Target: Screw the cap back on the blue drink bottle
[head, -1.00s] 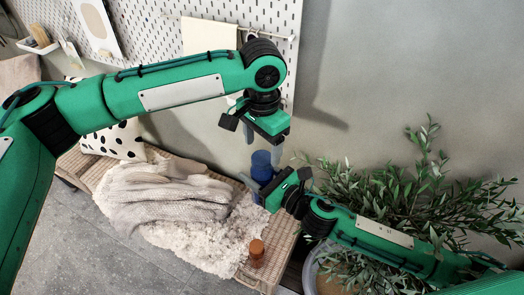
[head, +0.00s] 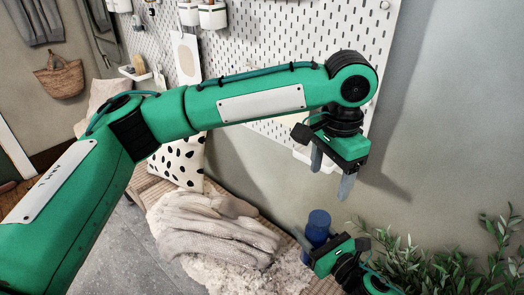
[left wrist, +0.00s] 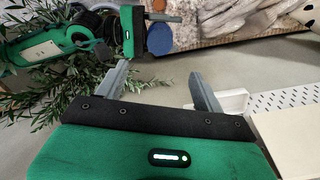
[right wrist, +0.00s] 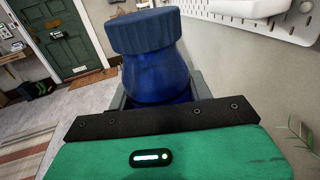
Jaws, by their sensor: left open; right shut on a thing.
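The blue drink bottle (head: 316,230) is upright in my right gripper (head: 318,252), above the bench. In the right wrist view, the bottle's dark blue body (right wrist: 157,76) is between the fingers, and the wide ribbed cap (right wrist: 144,31) sits on its top. I cannot tell how tight the cap is. My left gripper (head: 331,174) is open and empty, above the bottle and apart from it. In the left wrist view, the cap (left wrist: 158,37) shows as a round blue disc beyond the open fingertips (left wrist: 160,74).
A bench with a knitted blanket (head: 222,228), a fleece and a spotted cushion (head: 180,160) lies below and left. A white pegboard (head: 330,50) is on the wall behind my left arm. A leafy plant (head: 465,260) stands at the right, close to my right arm.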

